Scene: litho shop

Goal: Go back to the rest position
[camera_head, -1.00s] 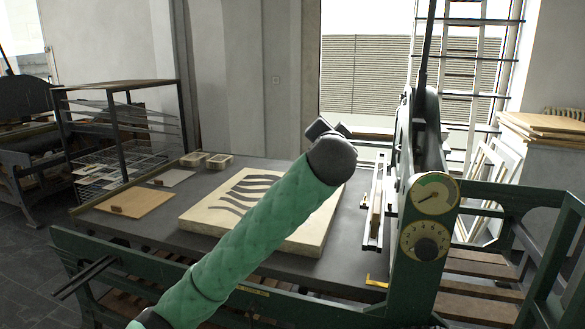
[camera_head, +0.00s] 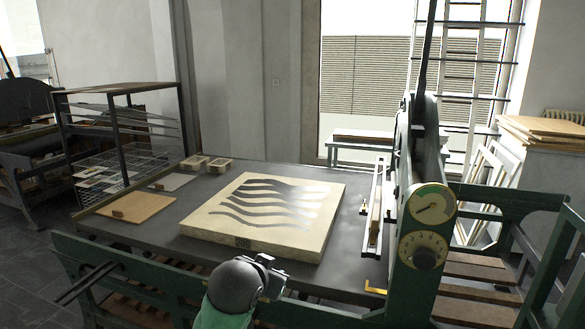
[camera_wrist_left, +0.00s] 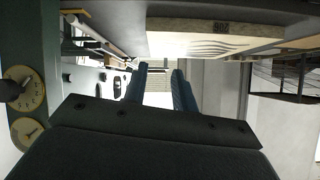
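My left gripper (camera_head: 266,264) is low in the head view, in front of the near edge of the press bed. Its forearm shows only as a short green piece below it. In the left wrist view two dark blue fingers (camera_wrist_left: 160,88) stand apart with nothing between them, so it is open and empty. My right gripper is in neither view.
A pale stone slab (camera_head: 296,246) with dark wavy bands lies on the grey press bed (camera_head: 345,250). The press side frame (camera_head: 410,285) with two dials stands at right. A wooden board (camera_head: 150,208) lies at the bed's left; a rack (camera_head: 115,90) stands behind.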

